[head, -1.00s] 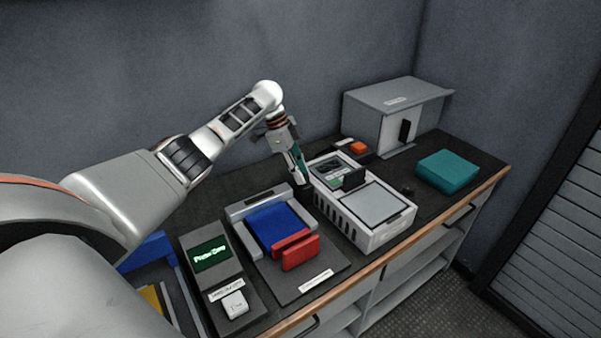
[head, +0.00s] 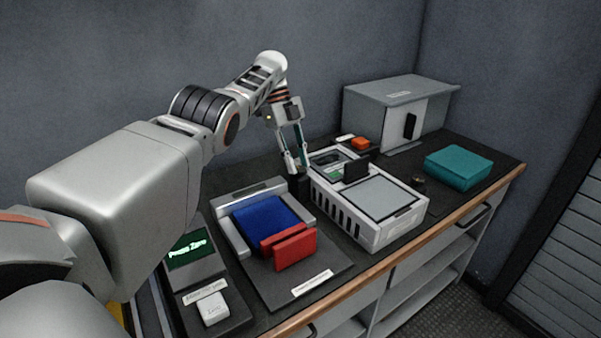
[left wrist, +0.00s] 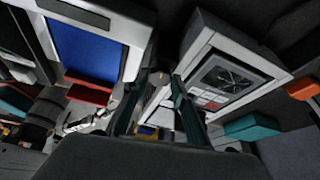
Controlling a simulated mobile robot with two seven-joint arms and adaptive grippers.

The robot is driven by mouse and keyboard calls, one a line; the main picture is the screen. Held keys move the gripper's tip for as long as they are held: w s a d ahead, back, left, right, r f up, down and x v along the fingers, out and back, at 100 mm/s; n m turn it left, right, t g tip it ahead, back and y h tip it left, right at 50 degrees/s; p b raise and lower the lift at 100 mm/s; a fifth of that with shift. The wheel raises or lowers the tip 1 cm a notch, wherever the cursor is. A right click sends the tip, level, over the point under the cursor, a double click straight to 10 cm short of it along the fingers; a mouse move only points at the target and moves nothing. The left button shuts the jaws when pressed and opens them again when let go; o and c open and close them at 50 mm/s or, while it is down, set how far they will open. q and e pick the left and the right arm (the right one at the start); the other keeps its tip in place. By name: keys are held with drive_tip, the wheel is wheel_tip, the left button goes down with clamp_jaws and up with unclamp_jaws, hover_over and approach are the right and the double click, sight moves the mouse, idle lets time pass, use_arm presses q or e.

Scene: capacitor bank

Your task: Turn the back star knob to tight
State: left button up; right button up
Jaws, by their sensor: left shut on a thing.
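The white case (head: 372,234) with a grey panel on top stands on the dark bench top. The back star knob (head: 299,186) is a small dark shape at the case's left back corner, mostly covered by my fingers. My left gripper (head: 297,168) points down and is shut on this knob. In the left wrist view the two fingers (left wrist: 163,80) come close together beside the case (left wrist: 196,40); the knob itself is hard to make out there. Another dark knob (head: 418,182) sits at the case's right side. My right gripper is not in view.
A blue block with a red handle (head: 289,246) sits in a grey fixture left of the case. A display unit (head: 190,249) is farther left. A teal box (head: 459,168), a grey cabinet (head: 386,118) and an orange button (head: 360,143) stand right and behind.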

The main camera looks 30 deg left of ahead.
use_arm(q)
drive_tip(key=shift+w+f+m+b, duration=0.1)
drive_tip(key=shift+f+m+b, duration=0.25)
drive_tip(key=shift+b, duration=0.4)
drive_tip(key=shift+r+m+b, duration=0.1)
drive_tip(key=shift+m+b, duration=0.15)
drive_tip(key=shift+b, duration=0.1)
drive_tip(key=shift+r+m+g+b, duration=0.15)
drive_tip(key=shift+m+g+b, duration=0.15)
drive_tip(key=shift+b, duration=0.1)
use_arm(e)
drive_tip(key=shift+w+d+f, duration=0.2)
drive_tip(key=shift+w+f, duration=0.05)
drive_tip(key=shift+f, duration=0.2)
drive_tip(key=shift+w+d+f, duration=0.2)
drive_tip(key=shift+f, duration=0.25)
use_arm(q)
drive_tip(key=shift+r+b, duration=0.1)
drive_tip(key=shift+b, duration=0.25)
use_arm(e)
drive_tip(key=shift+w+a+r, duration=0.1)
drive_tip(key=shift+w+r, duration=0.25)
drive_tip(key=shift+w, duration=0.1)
